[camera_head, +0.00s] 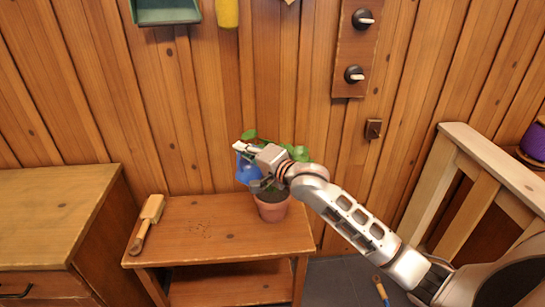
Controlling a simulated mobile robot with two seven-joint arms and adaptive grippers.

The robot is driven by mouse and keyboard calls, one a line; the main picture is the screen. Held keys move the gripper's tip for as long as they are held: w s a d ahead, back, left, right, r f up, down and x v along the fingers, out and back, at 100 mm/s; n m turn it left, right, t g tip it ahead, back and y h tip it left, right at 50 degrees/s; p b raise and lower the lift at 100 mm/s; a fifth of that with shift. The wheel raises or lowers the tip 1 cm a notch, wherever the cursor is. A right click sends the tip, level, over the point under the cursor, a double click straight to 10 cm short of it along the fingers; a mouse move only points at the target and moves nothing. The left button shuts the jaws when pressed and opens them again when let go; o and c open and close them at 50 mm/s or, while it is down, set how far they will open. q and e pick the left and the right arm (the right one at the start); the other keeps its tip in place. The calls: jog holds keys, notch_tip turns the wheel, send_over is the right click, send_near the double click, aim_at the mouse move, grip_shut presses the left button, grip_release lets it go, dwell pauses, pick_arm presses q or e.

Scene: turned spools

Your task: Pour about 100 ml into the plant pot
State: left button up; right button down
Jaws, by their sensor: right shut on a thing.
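A terracotta plant pot (271,210) with a green leafy plant (299,153) stands on the right part of a low wooden table (200,246). My right gripper (247,160) is above and slightly left of the pot, shut on a blue object (248,174), perhaps a watering can. My gripper and wrist hide much of the blue object and part of the plant. I cannot tell whether it is tilted or whether anything flows from it. My left gripper is not in view.
A wooden brush (147,223) lies at the table's left edge. A wooden cabinet (55,215) stands at the left. A panel with two dark knobs (354,48) hangs on the plank wall. A wooden frame (480,165) stands at the right. The table's middle is clear.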

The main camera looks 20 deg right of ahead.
dwell(0.3)
jog(key=shift+s+a+f+n, duration=0.15)
jog(key=shift+a+f+n, duration=0.15)
jog(key=shift+f+n, duration=0.1)
jog(key=s+a+f+n+t+b, duration=0.1)
jog(key=s+a+f+n+b, duration=0.2)
jog(key=a+f+n, duration=0.4)
jog(key=shift+s+f+n+t+b, duration=0.4)
jog(key=shift+f+b, duration=0.3)
jog(key=shift+f, duration=0.2)
dwell(0.4)
